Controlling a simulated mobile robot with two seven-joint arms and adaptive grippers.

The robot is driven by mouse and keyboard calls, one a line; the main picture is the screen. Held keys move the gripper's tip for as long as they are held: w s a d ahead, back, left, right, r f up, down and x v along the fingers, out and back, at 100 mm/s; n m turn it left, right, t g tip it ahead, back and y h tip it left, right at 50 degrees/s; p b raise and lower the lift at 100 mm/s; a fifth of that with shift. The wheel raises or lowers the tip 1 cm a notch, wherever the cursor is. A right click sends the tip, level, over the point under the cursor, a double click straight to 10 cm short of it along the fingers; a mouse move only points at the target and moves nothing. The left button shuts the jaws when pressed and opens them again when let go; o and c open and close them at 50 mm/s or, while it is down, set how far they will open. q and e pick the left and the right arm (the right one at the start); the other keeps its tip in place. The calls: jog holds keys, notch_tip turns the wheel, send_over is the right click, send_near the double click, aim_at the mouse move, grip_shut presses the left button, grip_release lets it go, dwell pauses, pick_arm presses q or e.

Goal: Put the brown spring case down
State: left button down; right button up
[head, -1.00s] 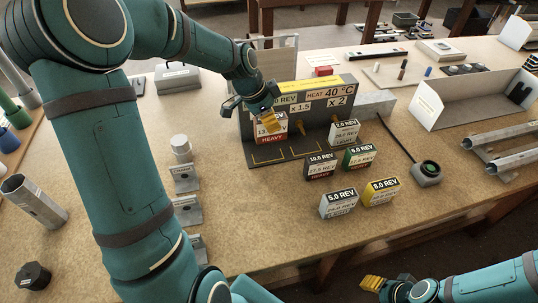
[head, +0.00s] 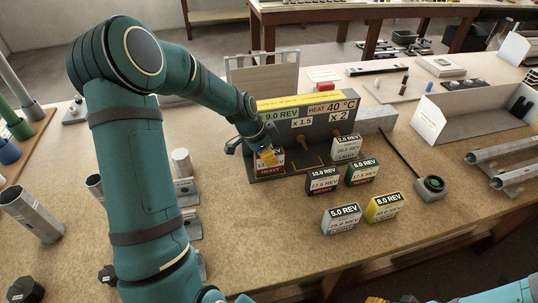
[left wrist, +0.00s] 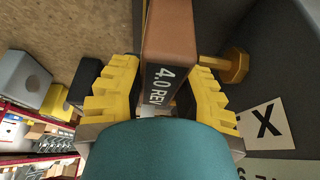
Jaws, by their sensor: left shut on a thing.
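My left gripper (head: 266,157) is shut on the brown spring case (head: 269,167), low in front of the left part of the grey test stand (head: 290,134). In the left wrist view the case (left wrist: 170,35) stands between the yellow fingers (left wrist: 160,95), its label reading 4.0 REV. In the head view its front shows a white label and HEAVY; its top is mostly covered by the gripper. I cannot tell whether its underside touches the stand's base. My right gripper (head: 378,300) shows only as a yellow sliver at the bottom edge.
Several labelled cases stand to the right, such as the dark 10.0 REV case (head: 322,180) and the yellow 8.0 REV case (head: 384,207). Yellow knobs stick out of the stand near the held case. Bare tabletop (head: 260,225) lies in front.

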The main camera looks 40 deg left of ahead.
pick_arm(q)
jog(key=shift+r, duration=0.1)
jog(key=shift+f, duration=0.2)
jog(key=c, duration=0.7)
grip_release()
jog(key=shift+c, duration=0.2)
jog(key=shift+r, duration=0.1)
jog(key=shift+r, duration=0.2)
jog(key=p+v, duration=0.1)
jog(key=v, duration=1.1)
jog(key=shift+f, duration=0.1)
